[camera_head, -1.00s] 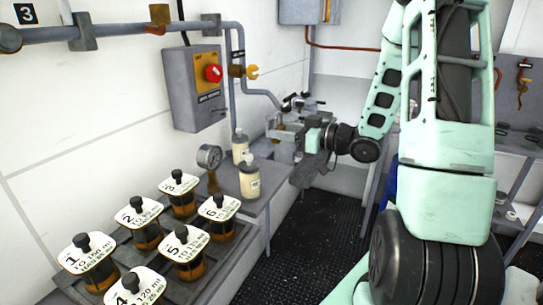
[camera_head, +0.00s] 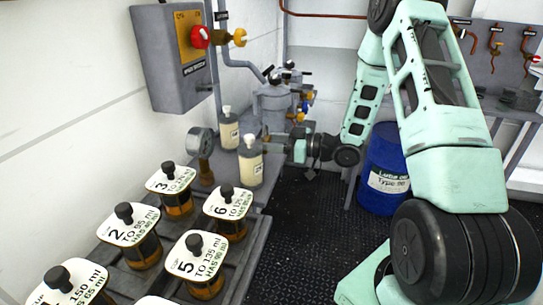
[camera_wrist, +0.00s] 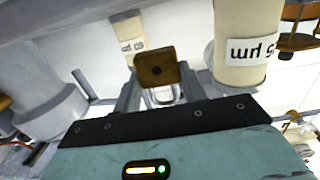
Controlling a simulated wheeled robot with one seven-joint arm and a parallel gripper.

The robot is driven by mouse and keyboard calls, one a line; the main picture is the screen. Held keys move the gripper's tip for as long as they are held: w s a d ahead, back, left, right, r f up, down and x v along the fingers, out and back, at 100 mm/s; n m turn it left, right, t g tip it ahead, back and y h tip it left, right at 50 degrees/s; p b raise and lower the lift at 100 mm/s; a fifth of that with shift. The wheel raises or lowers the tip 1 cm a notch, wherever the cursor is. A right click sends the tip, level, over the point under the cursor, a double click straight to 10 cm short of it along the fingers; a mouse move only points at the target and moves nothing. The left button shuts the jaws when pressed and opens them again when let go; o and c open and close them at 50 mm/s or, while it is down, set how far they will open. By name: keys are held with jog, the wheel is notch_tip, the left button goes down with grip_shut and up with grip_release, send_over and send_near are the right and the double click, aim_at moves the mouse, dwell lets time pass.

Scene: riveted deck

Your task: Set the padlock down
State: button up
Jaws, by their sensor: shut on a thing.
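The padlock is a small brass-brown block (camera_wrist: 155,67) with a metal shackle. In the wrist view it sits between the fingertips of my gripper (camera_wrist: 160,88), which is shut on it. In the head view my gripper (camera_head: 272,143) points left, just right of the cream bottles and close to the nearer one. The padlock is too small there to make out clearly. I cannot tell whether it touches any surface.
Two cream bottles (camera_head: 250,165) stand beside a gauge (camera_head: 202,150) on the grey bench. Several numbered amber jars (camera_head: 230,205) fill the near tray. Grey canisters (camera_head: 275,103) stand behind my gripper. A blue drum (camera_head: 384,165) is on the black floor at right.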

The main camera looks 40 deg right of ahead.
aim_at(271, 164)
jog(key=shift+f, duration=2.15)
jog(key=shift+f, duration=0.25)
jog(key=o, duration=1)
jog(key=shift+r, duration=0.1)
jog(key=shift+r, duration=0.15)
jog(key=b+v, duration=0.1)
jog(key=v, duration=1.1)
